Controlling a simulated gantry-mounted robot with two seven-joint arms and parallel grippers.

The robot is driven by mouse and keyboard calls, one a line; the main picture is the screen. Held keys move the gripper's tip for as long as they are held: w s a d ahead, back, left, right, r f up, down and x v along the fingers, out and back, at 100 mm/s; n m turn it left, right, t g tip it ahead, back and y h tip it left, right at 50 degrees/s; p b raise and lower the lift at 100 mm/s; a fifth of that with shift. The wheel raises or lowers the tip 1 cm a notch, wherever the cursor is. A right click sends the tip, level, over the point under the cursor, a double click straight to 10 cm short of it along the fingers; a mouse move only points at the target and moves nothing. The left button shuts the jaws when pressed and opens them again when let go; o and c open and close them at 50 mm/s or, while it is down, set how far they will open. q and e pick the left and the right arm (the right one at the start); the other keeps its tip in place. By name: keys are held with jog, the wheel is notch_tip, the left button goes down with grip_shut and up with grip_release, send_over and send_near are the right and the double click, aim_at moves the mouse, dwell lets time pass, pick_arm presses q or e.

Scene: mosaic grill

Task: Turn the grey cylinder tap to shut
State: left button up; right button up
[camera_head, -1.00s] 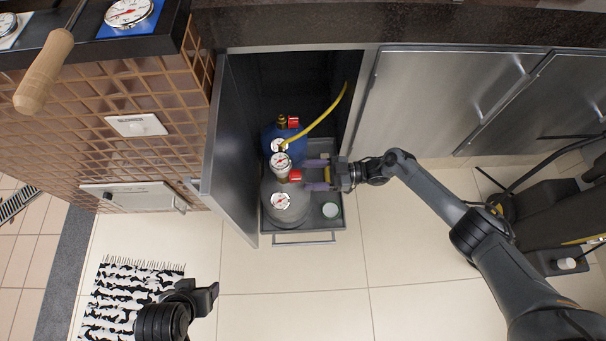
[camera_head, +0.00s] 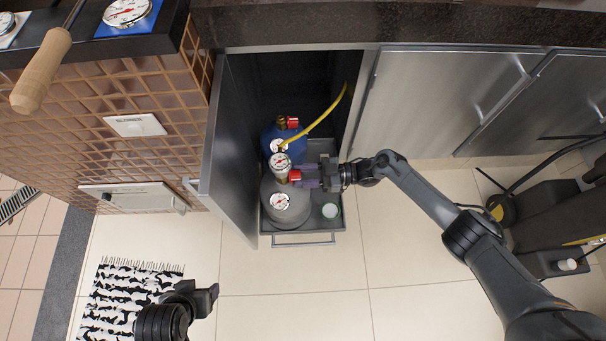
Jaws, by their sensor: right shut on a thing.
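The grey cylinder (camera_head: 285,213) stands on the pulled-out tray at the front of the open cabinet, with a gauge on its shoulder. Its red tap (camera_head: 295,175) sits at the top, beside an upper gauge (camera_head: 281,161). My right gripper (camera_head: 304,175) comes in from the right, with its purple fingers shut on the red tap and partly covering it. My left gripper (camera_head: 212,292) hangs above the floor at the lower left, far from the cylinder. Whether its fingers are apart is not clear.
A blue cylinder (camera_head: 297,149) with its own red tap (camera_head: 292,122) and a yellow hose (camera_head: 327,119) stands behind the grey one. The open cabinet door (camera_head: 228,150) is close on the left. The tray (camera_head: 335,212) holds a small round green-rimmed item. Floor in front is clear.

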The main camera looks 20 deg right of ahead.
jog(key=shift+m, duration=1.4)
jog(key=o, duration=1.1)
jog(key=shift+c, duration=0.2)
jog(key=shift+d, duration=0.1)
jog(key=v, duration=1)
jog(key=shift+d, duration=0.3)
jog(key=shift+s, duration=0.15)
